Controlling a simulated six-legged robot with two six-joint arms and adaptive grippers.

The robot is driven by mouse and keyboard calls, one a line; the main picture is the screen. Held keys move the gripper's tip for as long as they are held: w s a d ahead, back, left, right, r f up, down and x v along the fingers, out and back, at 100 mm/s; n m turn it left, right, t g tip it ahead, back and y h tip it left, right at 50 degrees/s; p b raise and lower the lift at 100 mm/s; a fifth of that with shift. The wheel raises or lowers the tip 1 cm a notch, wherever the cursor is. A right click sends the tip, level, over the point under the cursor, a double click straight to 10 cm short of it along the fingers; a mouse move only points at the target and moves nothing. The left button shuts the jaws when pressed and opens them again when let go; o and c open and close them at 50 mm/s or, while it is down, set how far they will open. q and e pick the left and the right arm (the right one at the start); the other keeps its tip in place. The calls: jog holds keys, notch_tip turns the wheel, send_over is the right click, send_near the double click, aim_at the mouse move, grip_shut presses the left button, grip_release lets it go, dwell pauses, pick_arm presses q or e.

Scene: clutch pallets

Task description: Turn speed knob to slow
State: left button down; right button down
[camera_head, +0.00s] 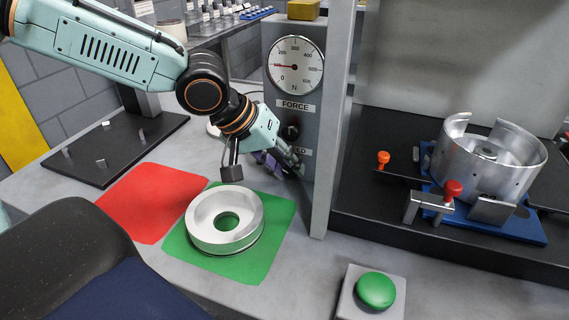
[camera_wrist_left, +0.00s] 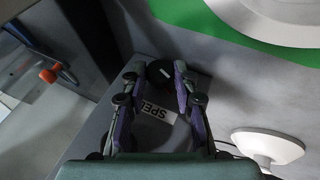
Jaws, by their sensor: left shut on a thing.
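The grey control column (camera_head: 318,110) carries a round force gauge (camera_head: 295,65), a FORCE label (camera_head: 295,105) and a dark knob (camera_head: 290,132). The SPEED label is partly covered by my left gripper (camera_head: 296,166) in the head view; in the wrist view part of the label (camera_wrist_left: 158,108) shows. The black speed knob (camera_wrist_left: 160,73), with a white mark, sits between the fingertips of my left gripper, which is shut on it. In the head view this knob is hidden behind the fingers. My right gripper is not in view.
A metal ring (camera_head: 207,234) lies on a green mat (camera_head: 258,257), beside a red mat (camera_head: 148,200). A green button (camera_head: 376,290) sits at the front. A metal drum (camera_head: 500,165) stands in a blue-based fixture (camera_head: 530,230) at right. A black plate with pegs (camera_head: 120,145) lies at left.

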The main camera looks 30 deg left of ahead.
pick_arm(q)
jog(key=shift+w+a+r+t+h+p, duration=0.15)
jog(key=shift+h+p, duration=0.25)
jog(key=shift+p, duration=0.55)
jog(key=shift+f+t+h+p, duration=0.15)
jog(key=shift+h+p, duration=0.25)
jog(key=shift+p, duration=0.5)
dwell(0.4)
jog(key=shift+h+p, duration=0.5)
jog(key=shift+p, duration=1.3)
jog(key=shift+s+n+h+p, duration=0.2)
jog(key=shift+n+h+p, duration=0.1)
jog(key=shift+p, duration=0.3)
jog(key=shift+s+f+t+h+p, duration=0.1)
jog(key=shift+f+t+h+p, duration=0.2)
jog(key=shift+p, duration=0.5)
jog(key=shift+h, duration=0.3)
jog(key=shift+a+n+t+h+p, duration=0.15)
jog(key=shift+n+t+h+p, duration=0.15)
jog(key=shift+n+h+p, duration=0.1)
jog(key=shift+a+f+t+h, duration=0.1)
jog(key=shift+f+t+h, duration=0.2)
jog(key=shift+h, duration=0.2)
dwell(0.7)
jog(key=c, duration=1.1)
grip_release()
jog(key=shift+o, duration=0.3)
jog(key=shift+r, duration=0.1)
